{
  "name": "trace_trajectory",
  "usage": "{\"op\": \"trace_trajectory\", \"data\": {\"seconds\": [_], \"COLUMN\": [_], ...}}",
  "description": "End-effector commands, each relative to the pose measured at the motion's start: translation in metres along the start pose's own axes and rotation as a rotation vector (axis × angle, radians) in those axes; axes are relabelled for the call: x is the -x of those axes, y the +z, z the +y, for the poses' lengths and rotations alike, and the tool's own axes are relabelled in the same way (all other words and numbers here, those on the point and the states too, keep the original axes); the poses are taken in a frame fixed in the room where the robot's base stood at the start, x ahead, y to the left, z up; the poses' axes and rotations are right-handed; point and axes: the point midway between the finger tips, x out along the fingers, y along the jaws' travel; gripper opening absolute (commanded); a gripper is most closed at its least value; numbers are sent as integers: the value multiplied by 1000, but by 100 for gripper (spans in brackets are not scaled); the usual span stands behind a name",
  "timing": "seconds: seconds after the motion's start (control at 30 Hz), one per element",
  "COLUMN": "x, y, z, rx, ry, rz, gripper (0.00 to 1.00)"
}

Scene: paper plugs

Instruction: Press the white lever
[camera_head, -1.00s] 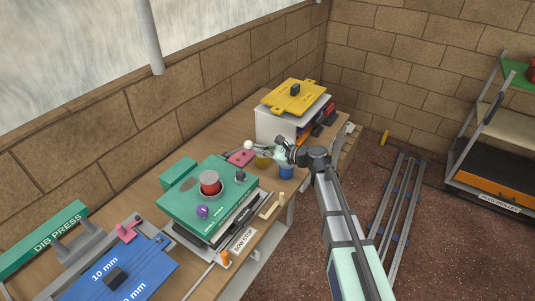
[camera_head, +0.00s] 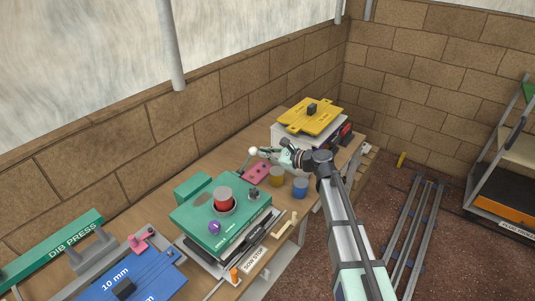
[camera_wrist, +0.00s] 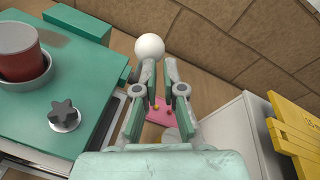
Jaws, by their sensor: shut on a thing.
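The white lever shows as a round white ball knob (camera_head: 253,151) on a thin grey stem, behind the pink plate (camera_head: 257,173) on the bench. The knob is large in the wrist view (camera_wrist: 149,47), just beyond the left fingertip. My gripper (camera_head: 267,151) reaches in from the right at the knob. In the wrist view my gripper (camera_wrist: 159,72) has a narrow gap between its fingers, with the pink plate visible below. It is shut on the lever, though the exact contact is hard to see. The lower stem is hidden in the wrist view.
A white box (camera_head: 288,134) under a yellow plate (camera_head: 311,115) stands to the right.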

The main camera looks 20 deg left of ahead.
Motion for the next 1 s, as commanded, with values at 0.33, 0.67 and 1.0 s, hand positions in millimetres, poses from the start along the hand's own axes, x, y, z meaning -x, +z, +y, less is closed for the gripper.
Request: {"op": "trace_trajectory", "data": {"seconds": [0.33,0.67,1.0], "x": [-4,38,96], "y": [4,-24,4], "z": [-4,0,-15], "rx": [-4,2,2], "ry": [-4,-6,-3], "rz": [-15,-7,-3], "gripper": [0,0,0]}}
